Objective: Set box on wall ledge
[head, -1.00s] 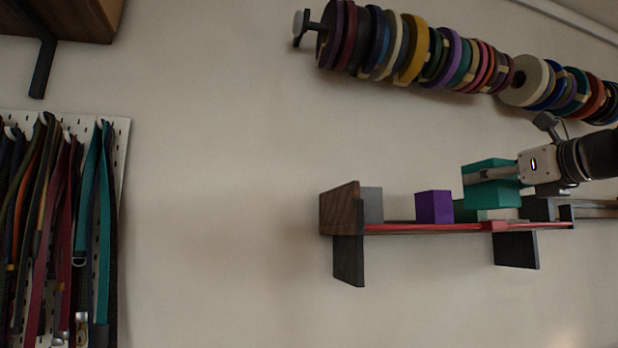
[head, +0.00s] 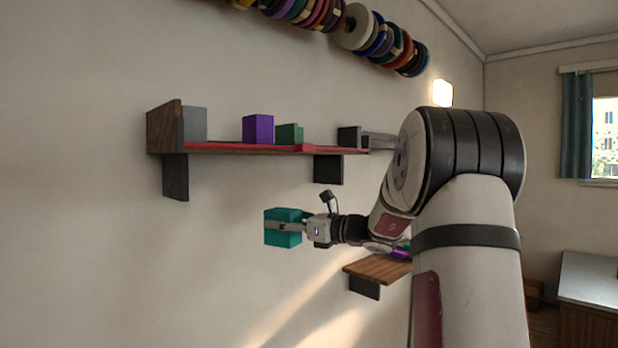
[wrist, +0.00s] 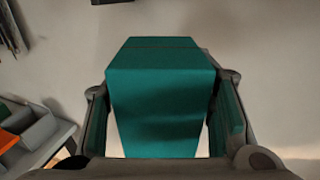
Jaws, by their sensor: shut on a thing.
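A teal box (head: 285,214) is gripped by my gripper (head: 284,227) in front of the bare wall, below the wall ledge in the head view. The box (wrist: 160,95) also fills the middle of the wrist view, with a finger on each side. The wall ledge (head: 225,149) is a dark wooden board with a red front strip and dark brackets. On it stand a grey box (head: 195,124), a purple box (head: 258,129) and a dark green box (head: 289,134). The teal box is apart from the ledge.
A second, lower wooden ledge (head: 375,267) is partly hidden behind my arm. A rail of coloured spools (head: 360,28) runs above the upper ledge. The wrist view shows grey and orange items (wrist: 30,125) at lower left. The wall left of the box is clear.

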